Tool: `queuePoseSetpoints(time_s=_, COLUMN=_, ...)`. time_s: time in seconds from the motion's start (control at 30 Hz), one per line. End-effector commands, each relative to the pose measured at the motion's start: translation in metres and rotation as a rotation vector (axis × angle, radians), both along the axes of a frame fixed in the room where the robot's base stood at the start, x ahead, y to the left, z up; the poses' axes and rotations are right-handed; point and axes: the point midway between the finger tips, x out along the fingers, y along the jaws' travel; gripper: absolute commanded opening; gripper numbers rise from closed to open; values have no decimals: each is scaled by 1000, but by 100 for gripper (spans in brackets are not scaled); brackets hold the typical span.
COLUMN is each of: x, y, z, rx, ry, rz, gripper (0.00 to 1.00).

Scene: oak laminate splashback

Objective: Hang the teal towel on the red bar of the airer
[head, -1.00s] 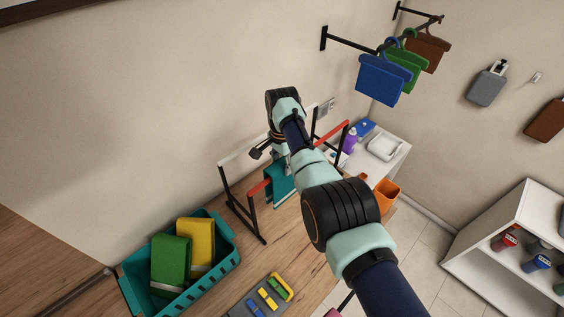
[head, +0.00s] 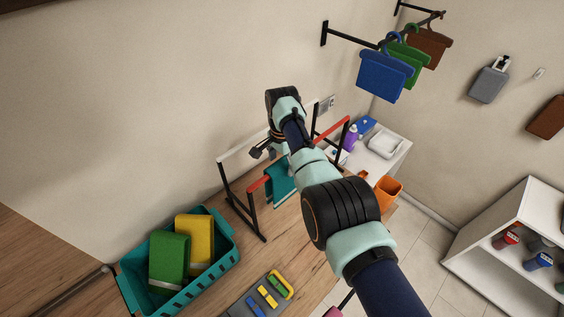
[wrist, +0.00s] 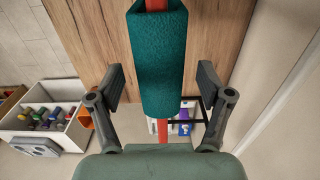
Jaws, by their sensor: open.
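The teal towel (head: 280,184) lies folded over the red bar (head: 334,131) of the airer (head: 226,190) on the wooden counter. In the wrist view the towel (wrist: 158,60) drapes across the red bar (wrist: 163,131), which shows at both ends of it. My gripper (wrist: 160,86) is open, with one finger on each side of the towel and a visible gap to each. In the head view my arm hides most of the gripper and part of the towel.
A teal basket (head: 216,268) with green and yellow folded cloths stands at the left. A grey tray (head: 240,306) with coloured pieces lies in front. An orange cup (head: 388,191) stands at the right. The airer's white bar (head: 240,147) runs near the wall.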

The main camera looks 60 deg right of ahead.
Motion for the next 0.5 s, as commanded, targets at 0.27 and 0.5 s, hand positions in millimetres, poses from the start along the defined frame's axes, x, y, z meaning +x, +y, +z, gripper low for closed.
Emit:
queuePoseSetpoints(time_s=0.27, x=0, y=-1, z=28, rx=-3, ry=-3, rz=0, gripper=78)
queuePoseSetpoints(time_s=0.5, x=0, y=-1, z=89, rx=-3, ry=-2, rz=0, gripper=78)
